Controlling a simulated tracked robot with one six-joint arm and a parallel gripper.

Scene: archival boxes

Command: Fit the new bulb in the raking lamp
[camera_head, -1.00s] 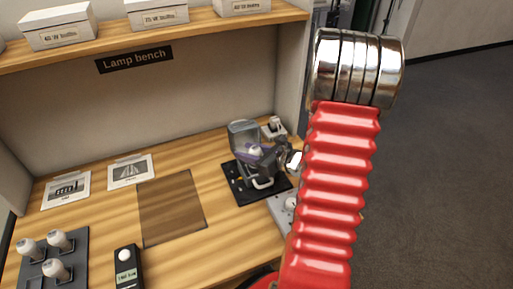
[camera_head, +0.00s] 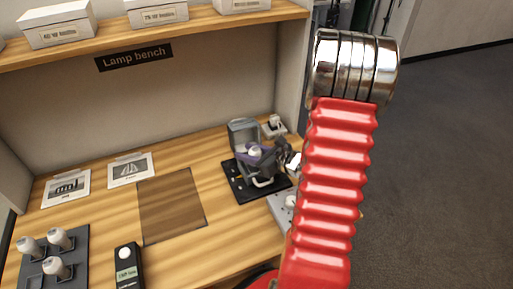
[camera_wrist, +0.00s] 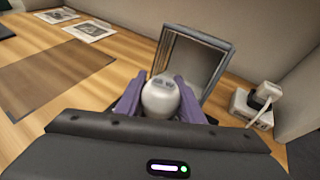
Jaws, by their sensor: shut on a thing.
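The raking lamp's grey box-shaped head (camera_head: 243,133) stands at the right of the bench, above a black base mat (camera_head: 234,182). In the wrist view its open frame (camera_wrist: 191,60) fills the upper middle, with a pale panel inside. My gripper (camera_head: 259,155) is in front of the lamp head; its purple fingers (camera_wrist: 160,97) are shut on a round white bulb (camera_wrist: 160,99). The bulb's narrow end with two small prongs points toward the lamp. The lamp's socket is hidden, and I cannot tell whether the bulb touches it.
A dark rack (camera_head: 78,245) of white bulbs and a black meter (camera_head: 127,265) are at front left. A brown mat (camera_head: 171,205) and two picture cards (camera_head: 131,170) lie left of the lamp. A plug and socket block (camera_wrist: 246,108) stands behind right. A shelf of boxes is above.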

